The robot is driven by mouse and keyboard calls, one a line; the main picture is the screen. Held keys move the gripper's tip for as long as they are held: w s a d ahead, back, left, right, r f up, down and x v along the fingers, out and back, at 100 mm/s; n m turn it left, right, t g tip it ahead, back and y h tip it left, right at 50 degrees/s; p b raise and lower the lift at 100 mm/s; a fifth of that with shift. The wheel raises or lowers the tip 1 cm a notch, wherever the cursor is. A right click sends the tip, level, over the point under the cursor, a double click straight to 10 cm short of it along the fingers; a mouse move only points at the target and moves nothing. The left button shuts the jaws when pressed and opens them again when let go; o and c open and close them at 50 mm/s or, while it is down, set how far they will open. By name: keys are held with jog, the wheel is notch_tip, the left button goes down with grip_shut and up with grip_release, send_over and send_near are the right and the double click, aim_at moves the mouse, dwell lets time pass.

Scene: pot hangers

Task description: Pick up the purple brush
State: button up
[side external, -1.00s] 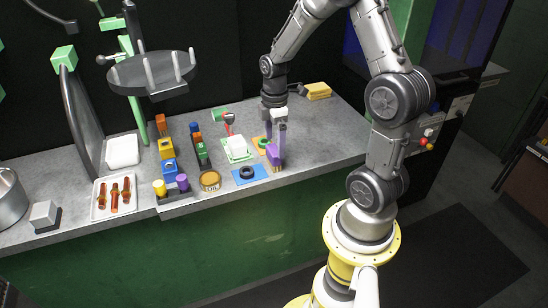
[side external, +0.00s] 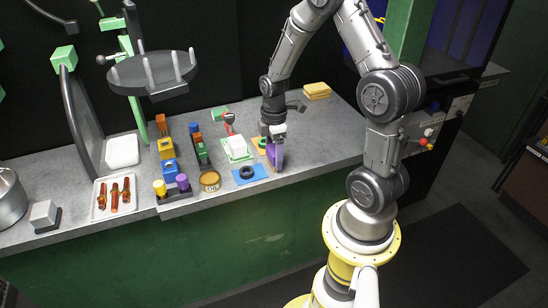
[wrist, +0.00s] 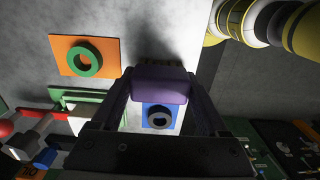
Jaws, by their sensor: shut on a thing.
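The purple brush (side external: 277,160) stands upright near the front edge of the grey counter, right of the blue pad. My gripper (side external: 277,146) is down over it from above, with its fingers on either side of it. In the wrist view the brush's purple block (wrist: 160,86) sits between the two fingers (wrist: 160,98), and my gripper is shut on it. The brush's lower end appears to be at counter level; I cannot tell whether it touches.
A blue pad with a black ring (side external: 248,173) lies just left of the brush. An orange pad with a green ring (wrist: 84,59) lies close by. A white block on a green tray (side external: 237,146) and a brown tin (side external: 209,181) are further left. Yellow sponges (side external: 317,91) lie at the back right.

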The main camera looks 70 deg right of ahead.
jog(key=c, duration=0.3)
jog(key=shift+r, duration=0.1)
jog(key=shift+r, duration=0.6)
jog(key=s+a+r, duration=0.2)
jog(key=s+r, duration=0.2)
jog(key=s+a+r, duration=0.2)
jog(key=s+r, duration=0.1)
jog(key=s, duration=0.1)
jog(key=s+a+r, duration=0.3)
jog(key=s+r, duration=0.1)
jog(key=shift+r, duration=0.3)
